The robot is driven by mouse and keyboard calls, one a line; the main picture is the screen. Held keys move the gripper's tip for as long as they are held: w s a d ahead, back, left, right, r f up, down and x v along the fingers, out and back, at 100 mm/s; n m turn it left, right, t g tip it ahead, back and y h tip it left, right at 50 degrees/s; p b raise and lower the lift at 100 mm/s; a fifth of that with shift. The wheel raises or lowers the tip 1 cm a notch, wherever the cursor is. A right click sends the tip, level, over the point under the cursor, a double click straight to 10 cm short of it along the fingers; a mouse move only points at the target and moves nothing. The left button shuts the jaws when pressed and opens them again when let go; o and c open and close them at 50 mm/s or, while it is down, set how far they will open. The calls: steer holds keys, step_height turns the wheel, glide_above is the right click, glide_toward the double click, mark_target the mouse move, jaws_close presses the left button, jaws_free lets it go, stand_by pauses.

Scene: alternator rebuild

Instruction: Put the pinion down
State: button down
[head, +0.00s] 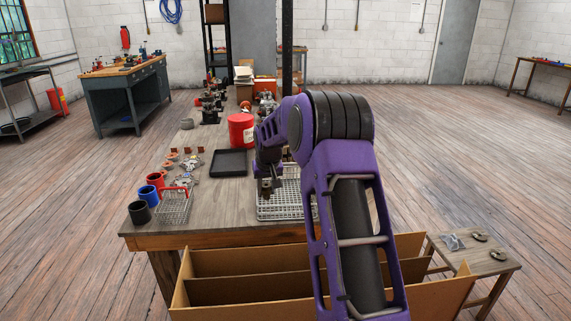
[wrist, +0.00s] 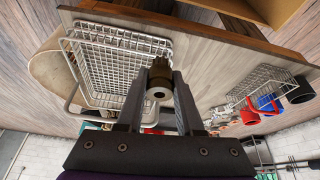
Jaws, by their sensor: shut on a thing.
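My gripper (wrist: 159,88) is shut on the pinion (wrist: 158,82), a small dark brass-toned part with a pale ring-shaped end and a hole. In the wrist view the pinion sits between the two grey fingers. In the head view my gripper (head: 268,186) is over the left part of a large wire basket (head: 285,208) on the workbench, and the pinion cannot be made out clearly there. In the wrist view the large wire basket (wrist: 100,68) is left of the pinion, and bare bench top (wrist: 205,65) shows to its right.
A black tray (head: 228,163) lies left of my gripper, with a red can (head: 241,130) behind it. A small wire basket (head: 173,207) and black, blue and red cups stand at the bench's front left. An open cardboard box (head: 235,290) is before the bench.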

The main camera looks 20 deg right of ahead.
steer(key=w+d+m, duration=0.1)
steer(key=w+d, duration=0.5)
steer(key=d, duration=0.4)
steer(key=f, duration=0.9)
steer(key=shift+w+f+b, duration=0.2)
steer(key=shift+f+b, duration=0.15)
steer(key=shift+b, duration=0.05)
steer(key=shift+f+b, duration=0.45)
steer(key=shift+f, duration=0.15)
steer(key=c, duration=0.5)
jaws_free()
steer(key=shift+c, duration=0.2)
